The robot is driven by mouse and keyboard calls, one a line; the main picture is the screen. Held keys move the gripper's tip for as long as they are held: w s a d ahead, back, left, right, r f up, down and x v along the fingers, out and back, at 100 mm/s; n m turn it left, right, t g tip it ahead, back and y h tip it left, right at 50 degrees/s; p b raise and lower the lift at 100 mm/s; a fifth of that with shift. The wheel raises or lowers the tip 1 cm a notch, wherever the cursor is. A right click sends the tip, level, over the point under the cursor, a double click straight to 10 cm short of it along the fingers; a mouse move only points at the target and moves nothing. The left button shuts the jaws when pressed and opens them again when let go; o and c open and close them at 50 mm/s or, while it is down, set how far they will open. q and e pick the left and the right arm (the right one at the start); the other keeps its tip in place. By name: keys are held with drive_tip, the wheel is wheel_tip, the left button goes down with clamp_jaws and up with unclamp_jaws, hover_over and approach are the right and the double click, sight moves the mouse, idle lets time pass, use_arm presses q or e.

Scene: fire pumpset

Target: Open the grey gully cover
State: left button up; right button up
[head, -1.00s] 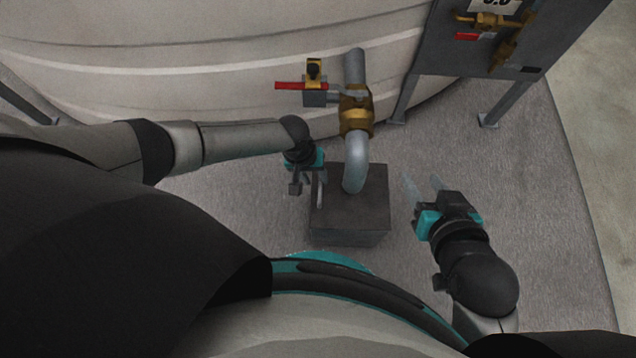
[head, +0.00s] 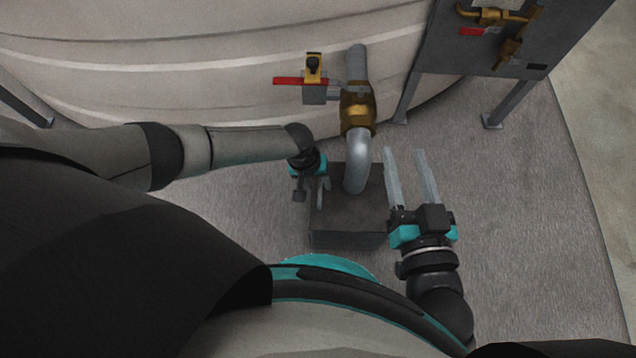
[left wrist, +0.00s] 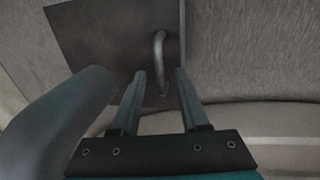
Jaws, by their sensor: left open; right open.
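The grey gully cover (head: 352,212) is the dark grey top of a low box on the floor, under the bent pipe. It looks flat and closed. In the left wrist view the cover (left wrist: 95,38) carries a pale curved handle (left wrist: 159,55). My left gripper (head: 310,196) is at the cover's left side in the head view. In the left wrist view its open fingers (left wrist: 160,75) lie on either side of the handle's near end; I cannot tell if they touch it. My right gripper (head: 405,153) is open and empty, right of the cover, fingers pointing away from me.
A grey pipe (head: 358,165) comes down from a brass valve (head: 357,112) to the box. A red lever (head: 290,81) sits beside the valve. A large pale tank (head: 200,50) stands behind. A grey cabinet (head: 475,60) on legs stands at the back right. The floor right is clear.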

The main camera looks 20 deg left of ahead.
use_arm(q)
drive_tip(key=shift+f, duration=0.25)
drive_tip(key=shift+c, duration=0.3)
clamp_jaws()
idle(1.2)
